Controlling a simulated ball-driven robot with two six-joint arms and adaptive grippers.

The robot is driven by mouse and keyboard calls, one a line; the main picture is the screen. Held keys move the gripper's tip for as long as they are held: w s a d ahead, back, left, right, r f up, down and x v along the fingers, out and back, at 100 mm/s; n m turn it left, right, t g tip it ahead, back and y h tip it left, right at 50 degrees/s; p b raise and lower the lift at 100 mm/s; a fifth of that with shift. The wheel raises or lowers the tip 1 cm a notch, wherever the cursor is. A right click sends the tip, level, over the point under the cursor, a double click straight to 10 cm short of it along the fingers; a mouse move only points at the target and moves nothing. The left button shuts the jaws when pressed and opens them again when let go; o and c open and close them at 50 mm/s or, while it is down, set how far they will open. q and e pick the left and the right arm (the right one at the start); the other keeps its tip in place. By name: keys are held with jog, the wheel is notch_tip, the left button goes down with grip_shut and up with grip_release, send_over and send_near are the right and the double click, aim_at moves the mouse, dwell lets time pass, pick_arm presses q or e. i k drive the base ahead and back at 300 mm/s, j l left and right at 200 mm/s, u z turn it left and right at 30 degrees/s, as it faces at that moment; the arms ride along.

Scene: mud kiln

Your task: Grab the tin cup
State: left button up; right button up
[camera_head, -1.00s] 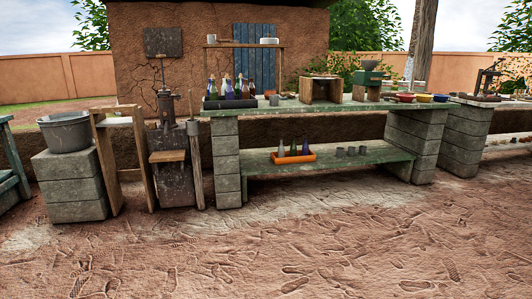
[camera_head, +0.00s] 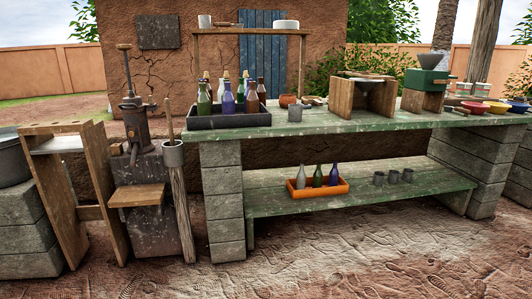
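A white cup-like vessel (camera_head: 205,21) stands on the wooden rack above the table. I cannot tell from the frames which one the task means. Neither of my grippers is in view.
The black tray (camera_head: 228,121) holds several bottles. The orange tray (camera_head: 318,192) holds 3 bottles. A wooden box stand (camera_head: 363,97) and a green grinder (camera_head: 426,80) stand farther right. Stone block legs (camera_head: 222,200) support the table. The ground in front is clear.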

aim_at(295, 111)
jog(key=i, duration=2.55)
